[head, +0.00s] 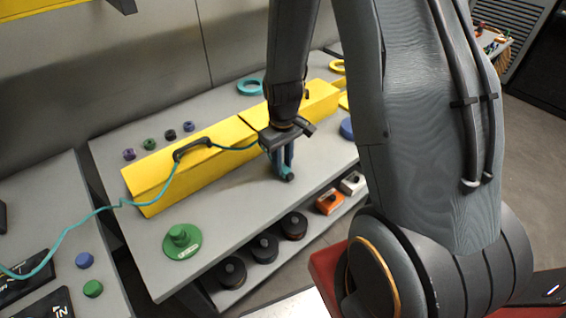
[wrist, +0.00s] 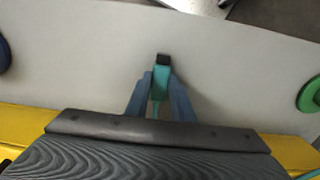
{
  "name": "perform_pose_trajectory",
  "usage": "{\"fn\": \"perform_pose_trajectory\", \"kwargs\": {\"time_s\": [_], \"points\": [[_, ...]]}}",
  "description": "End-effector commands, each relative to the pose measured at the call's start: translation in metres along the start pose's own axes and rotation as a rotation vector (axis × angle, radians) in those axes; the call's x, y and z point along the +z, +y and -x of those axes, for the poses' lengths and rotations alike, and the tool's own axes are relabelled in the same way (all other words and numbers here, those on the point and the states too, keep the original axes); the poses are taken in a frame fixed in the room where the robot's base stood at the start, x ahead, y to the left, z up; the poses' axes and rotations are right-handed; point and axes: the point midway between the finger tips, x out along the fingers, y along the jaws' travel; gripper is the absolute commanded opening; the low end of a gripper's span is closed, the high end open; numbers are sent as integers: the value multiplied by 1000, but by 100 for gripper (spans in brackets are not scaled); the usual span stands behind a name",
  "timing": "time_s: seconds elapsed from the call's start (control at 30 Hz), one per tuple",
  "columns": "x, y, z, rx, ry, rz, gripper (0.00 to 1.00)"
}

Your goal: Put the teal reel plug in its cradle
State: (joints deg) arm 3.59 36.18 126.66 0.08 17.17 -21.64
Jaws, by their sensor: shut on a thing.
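The teal reel plug (wrist: 159,88) is between the two blue fingers of my gripper (wrist: 160,80) in the wrist view, its dark tip sticking out past them. In the head view my gripper (head: 282,160) points down over the grey bench in front of the yellow box, shut on the plug (head: 288,177). I cannot tell whether the plug's lower end touches the bench. A teal cable (head: 168,187) runs from the lower left, past the black handle on the box, to my gripper. I cannot make out the plug's cradle for certain.
The long yellow box (head: 190,170) lies along the bench (head: 225,215). A green disc with a knob (head: 182,242) stands at the front left. Small coloured caps (head: 150,144) sit behind the box. Black round weights (head: 264,247) are on the lower shelf.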

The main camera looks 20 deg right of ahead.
Motion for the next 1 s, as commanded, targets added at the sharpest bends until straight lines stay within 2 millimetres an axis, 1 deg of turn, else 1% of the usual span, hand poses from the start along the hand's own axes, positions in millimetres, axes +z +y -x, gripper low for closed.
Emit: {"fn": "perform_pose_trajectory", "kwargs": {"time_s": [0.17, 0.2, 0.3, 0.57, 0.73, 0.87, 1.0], "points": [[0, 0, -3, 0, 0, 0, 0], [0, 0, -3, 0, 0, 0, 25], [0, 0, -3, 0, 0, 0, 40], [0, 0, -2, 0, 0, 0, 40], [-1, 0, 5, 1, 2, 0, 40], [-1, 0, 20, 2, 4, 0, 40], [-2, 1, 42, 2, 5, 0, 40]]}}
